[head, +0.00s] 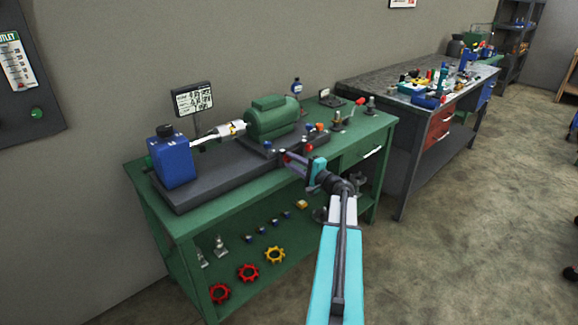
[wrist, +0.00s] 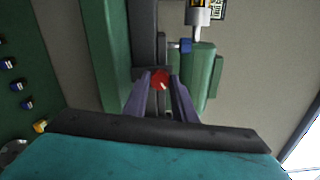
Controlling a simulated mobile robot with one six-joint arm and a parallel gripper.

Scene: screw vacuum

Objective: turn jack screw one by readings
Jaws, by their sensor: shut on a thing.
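My gripper (head: 287,157) reaches over the front edge of the green bench, beside the dark base in front of the green motor (head: 270,118). In the wrist view its two purple fingers (wrist: 159,95) stand on either side of a red screw head (wrist: 160,79) and are shut on it. No number is legible on this screw. The fingers hide its lower part. A small display (head: 192,99) with lines of writing stands behind the machine; its readings are too small to read. A silvery coupling (head: 222,132) joins the motor to the blue pump (head: 172,158).
The green bench (head: 222,203) has a lower shelf with red and yellow handwheels (head: 248,273) and small blue-topped parts. A red-handled clamp (head: 349,112) and a blue bottle (head: 297,88) stand on top. A grey workbench (head: 375,85) with tools is at right. The floor in front is clear.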

